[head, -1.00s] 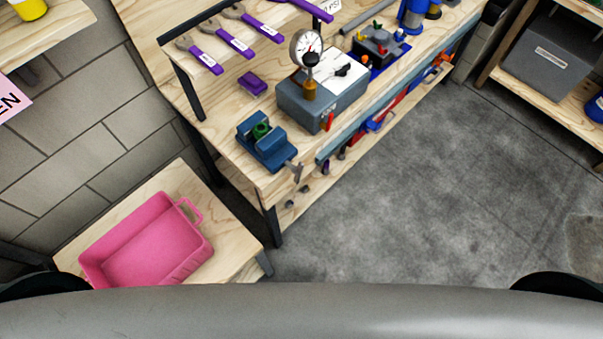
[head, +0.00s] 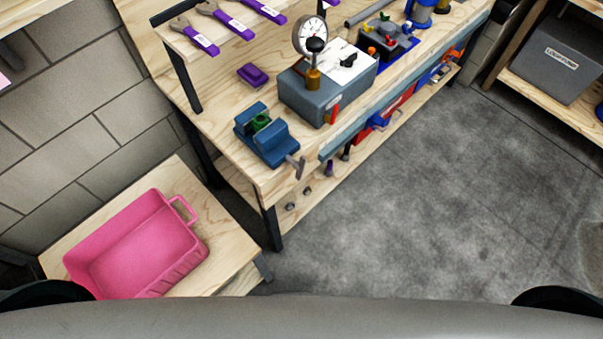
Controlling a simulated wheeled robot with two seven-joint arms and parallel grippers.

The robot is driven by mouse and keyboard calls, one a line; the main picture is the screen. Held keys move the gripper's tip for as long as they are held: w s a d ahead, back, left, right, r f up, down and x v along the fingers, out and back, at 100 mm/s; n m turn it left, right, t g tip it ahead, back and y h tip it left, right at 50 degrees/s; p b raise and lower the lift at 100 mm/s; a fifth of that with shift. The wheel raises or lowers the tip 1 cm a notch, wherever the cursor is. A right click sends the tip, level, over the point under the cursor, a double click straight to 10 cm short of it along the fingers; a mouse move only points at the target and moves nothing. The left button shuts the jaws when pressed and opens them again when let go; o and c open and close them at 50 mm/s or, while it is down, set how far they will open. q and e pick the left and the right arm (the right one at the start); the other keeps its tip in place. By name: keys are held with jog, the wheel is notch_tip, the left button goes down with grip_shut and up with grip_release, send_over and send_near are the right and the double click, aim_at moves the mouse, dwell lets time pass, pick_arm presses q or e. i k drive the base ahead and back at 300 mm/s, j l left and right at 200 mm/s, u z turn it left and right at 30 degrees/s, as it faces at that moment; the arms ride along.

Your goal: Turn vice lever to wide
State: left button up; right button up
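A blue vice (head: 265,138) stands near the front left corner of the wooden workbench (head: 215,120). A small green object (head: 261,122) sits between its jaws. The vice lever (head: 296,164) is a grey handle at the vice's near right end, by the bench edge. I cannot tell its exact setting at this size. Neither of my grippers shows in the head view.
A grey box with a dial gauge (head: 310,36) stands right of the vice. A purple block (head: 253,75) lies behind it. A pink bin (head: 140,245) sits on a low wooden table at left. The grey floor (head: 400,200) at right is clear.

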aim_at(299, 166)
jog(key=u, duration=0.4)
jog(key=l+u, duration=0.15)
jog(key=u, duration=0.25)
jog(key=i+l+u, duration=0.1)
jog(key=u, duration=0.7)
jog(key=l+u, duration=0.25)
jog(key=l, duration=0.15)
jog(key=k+l+u, duration=0.25)
jog(key=l, duration=0.15)
jog(key=l+u, duration=0.3)
jog(key=l, duration=0.15)
jog(key=k+l+u, duration=0.25)
jog(key=k+l, duration=0.15)
jog(key=l, duration=0.25)
jog(key=k+l, duration=0.1)
jog(key=l, duration=0.3)
jog(key=k+l, duration=0.15)
jog(key=l, duration=0.25)
jog(key=u, duration=0.05)
